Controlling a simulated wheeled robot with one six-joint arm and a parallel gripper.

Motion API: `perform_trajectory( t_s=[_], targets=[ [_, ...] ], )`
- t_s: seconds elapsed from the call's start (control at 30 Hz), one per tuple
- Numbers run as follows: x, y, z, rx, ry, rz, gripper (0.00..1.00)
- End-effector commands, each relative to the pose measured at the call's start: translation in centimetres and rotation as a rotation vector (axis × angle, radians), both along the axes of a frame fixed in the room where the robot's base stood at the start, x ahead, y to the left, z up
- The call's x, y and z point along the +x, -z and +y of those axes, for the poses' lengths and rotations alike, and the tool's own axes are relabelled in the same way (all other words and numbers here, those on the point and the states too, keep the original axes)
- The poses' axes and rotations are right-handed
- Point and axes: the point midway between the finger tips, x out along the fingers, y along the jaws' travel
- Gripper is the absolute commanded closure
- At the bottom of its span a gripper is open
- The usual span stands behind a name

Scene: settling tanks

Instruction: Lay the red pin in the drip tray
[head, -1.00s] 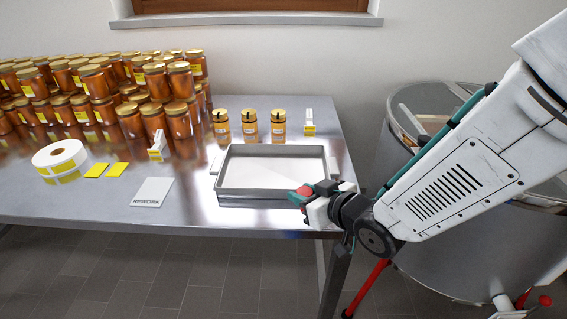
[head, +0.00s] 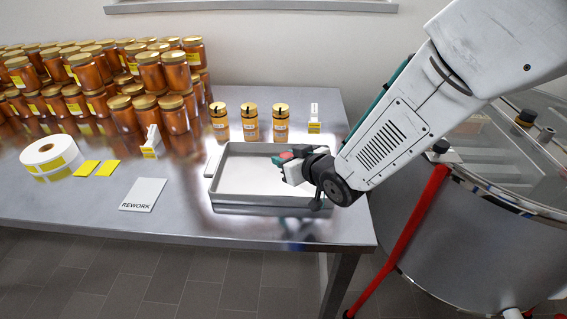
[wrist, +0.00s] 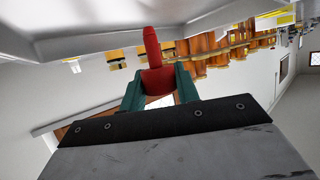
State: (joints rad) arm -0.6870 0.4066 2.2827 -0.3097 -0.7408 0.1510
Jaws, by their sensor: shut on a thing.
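The red pin (wrist: 153,62) is held between the green fingers of my gripper (wrist: 159,90) in the wrist view, its narrow end sticking out past the fingertips. In the head view, a small red part of the pin (head: 286,156) shows at my gripper (head: 282,162); the rest is hidden by the fingers. The drip tray (head: 217,182) is a grey, shallow rectangular tray on the steel table. My gripper is over the right part of the tray, apart from its floor as far as I can tell.
Three small jars (head: 250,121) and a white-and-yellow dispenser (head: 314,118) stand behind the tray. Many stacked honey jars (head: 150,75), a label roll (head: 50,155) and a REWORK card (head: 143,194) are to the left. A large steel tank (head: 455,240) stands at the right.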

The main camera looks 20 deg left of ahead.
Motion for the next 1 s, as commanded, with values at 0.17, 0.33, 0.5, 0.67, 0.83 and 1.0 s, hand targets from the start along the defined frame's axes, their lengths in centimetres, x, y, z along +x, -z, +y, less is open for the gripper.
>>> perform_trajectory(
  t_s=[0.17, 0.33, 0.5, 0.67, 0.83, 1.0],
  targets=[
    [0.5, 1.5, 0.5, -0.002, 0.003, 0.004, 0.91],
    [0.3, 3.6, 0.7, -0.001, -0.001, 0.001, 0.91],
    [0.3, 3.6, 0.8, 0.001, -0.002, -0.001, 0.91],
    [0.3, 3.8, 0.7, 0.001, -0.002, -0.001, 0.91],
    [0.3, 3.8, 0.7, 0.001, -0.001, 0.0, 0.47],
    [0.3, 3.9, 0.7, 0.001, -0.001, 0.0, 0.47]
  ],
)
